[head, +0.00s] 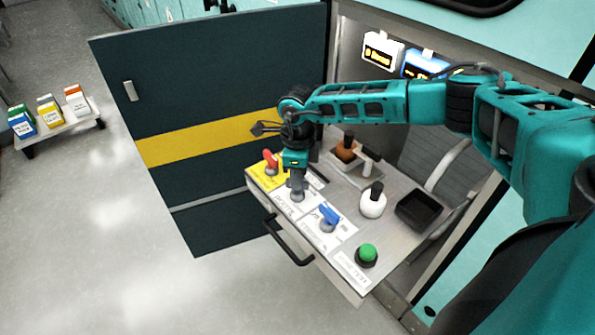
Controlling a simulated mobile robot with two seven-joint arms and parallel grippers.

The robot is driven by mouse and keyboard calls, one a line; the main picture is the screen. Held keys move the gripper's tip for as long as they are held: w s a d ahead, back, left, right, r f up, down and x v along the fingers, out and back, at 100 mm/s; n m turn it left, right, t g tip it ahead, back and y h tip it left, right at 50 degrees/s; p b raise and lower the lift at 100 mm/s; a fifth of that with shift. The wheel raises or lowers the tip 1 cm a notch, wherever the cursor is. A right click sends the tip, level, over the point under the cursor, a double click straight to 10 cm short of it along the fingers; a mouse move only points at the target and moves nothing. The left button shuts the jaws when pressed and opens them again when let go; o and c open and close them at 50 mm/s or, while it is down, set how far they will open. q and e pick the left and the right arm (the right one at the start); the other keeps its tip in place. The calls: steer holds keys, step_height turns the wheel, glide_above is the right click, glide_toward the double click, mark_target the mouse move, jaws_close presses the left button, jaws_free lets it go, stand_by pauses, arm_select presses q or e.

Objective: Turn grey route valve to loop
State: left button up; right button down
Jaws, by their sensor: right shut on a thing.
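The grey route valve (298,194) stands on a white labelled plate on the panel, between the red valve (271,162) on a yellow plate and the blue valve (328,217). My right gripper (297,177) points down at the grey valve from above and is shut on its handle. The gripper hides most of the handle, so I cannot tell which way it points. The label text is too small to read. My left gripper is not in view.
A green button (367,254) is at the panel's front corner. A white bottle with a black top (373,202), a black tray (418,209) and a brown bottle (347,148) stand behind the valves. A dark open door (215,85) is at left. A low stand with cartons (60,132) is farther left.

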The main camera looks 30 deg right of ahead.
steer(key=shift+r+m+p, duration=0.1)
steer(key=shift+m+p, duration=0.25)
steer(key=shift+m, duration=0.65)
steer(key=shift+m+p, duration=0.4)
steer(key=shift+m, duration=0.5)
steer(key=shift+m+p, duration=0.35)
steer(key=shift+m, duration=0.55)
steer(key=shift+m+p, duration=0.35)
steer(key=shift+m, duration=0.65)
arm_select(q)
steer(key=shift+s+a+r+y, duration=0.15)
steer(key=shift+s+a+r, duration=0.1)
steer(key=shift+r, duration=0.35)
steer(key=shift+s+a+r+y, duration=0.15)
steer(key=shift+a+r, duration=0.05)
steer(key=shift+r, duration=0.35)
arm_select(e)
steer(key=shift+m, duration=0.5)
arm_select(q)
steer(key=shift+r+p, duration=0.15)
steer(key=shift+p, duration=0.15)
arm_select(e)
steer(key=shift+m, duration=0.3)
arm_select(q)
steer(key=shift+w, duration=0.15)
arm_select(e)
steer(key=c, duration=1.1)
jaws_free()
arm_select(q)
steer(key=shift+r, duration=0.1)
